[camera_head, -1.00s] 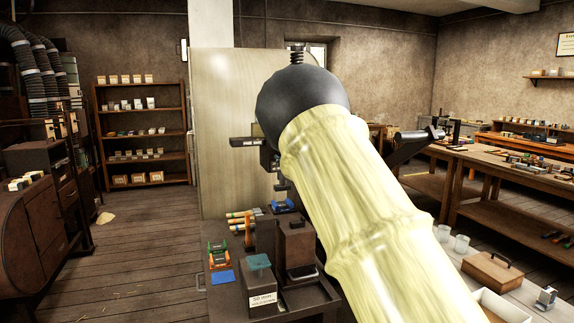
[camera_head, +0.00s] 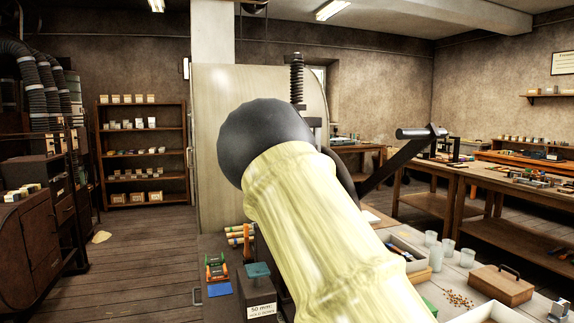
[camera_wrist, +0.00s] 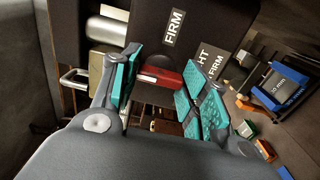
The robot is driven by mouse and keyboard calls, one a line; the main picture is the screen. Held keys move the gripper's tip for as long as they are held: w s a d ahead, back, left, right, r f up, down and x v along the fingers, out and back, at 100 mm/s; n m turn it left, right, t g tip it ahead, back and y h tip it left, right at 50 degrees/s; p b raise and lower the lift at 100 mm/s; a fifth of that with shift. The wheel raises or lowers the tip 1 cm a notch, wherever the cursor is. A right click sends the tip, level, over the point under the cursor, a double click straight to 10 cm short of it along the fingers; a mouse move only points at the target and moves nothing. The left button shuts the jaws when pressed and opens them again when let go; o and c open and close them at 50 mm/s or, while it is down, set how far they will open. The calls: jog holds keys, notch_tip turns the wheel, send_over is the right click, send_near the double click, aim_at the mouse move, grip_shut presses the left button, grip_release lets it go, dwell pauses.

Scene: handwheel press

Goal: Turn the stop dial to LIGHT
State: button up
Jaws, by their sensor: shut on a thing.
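In the wrist view my gripper (camera_wrist: 172,72) has its two teal-padded fingers on either side of a red piece (camera_wrist: 164,76), which appears to be the stop dial's grip. It is shut on it. The dark face behind carries a FIRM label (camera_wrist: 173,40). Right of it, partly behind the right finger, are letters ending in HT (camera_wrist: 203,54) and a second FIRM (camera_wrist: 216,66). The dial's pointer and exact setting cannot be told. In the head view my pale arm hides the gripper and dial; the press's threaded screw (camera_head: 297,78) rises behind it.
A dark bar with a handle (camera_head: 422,132) sticks out right of my arm. Glass jars (camera_head: 440,248) and a wooden box (camera_head: 501,285) stand right. The floor at left is mostly clear.

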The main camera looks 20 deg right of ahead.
jog(key=shift+f, duration=0.1)
dwell(0.3)
jog(key=o, duration=1)
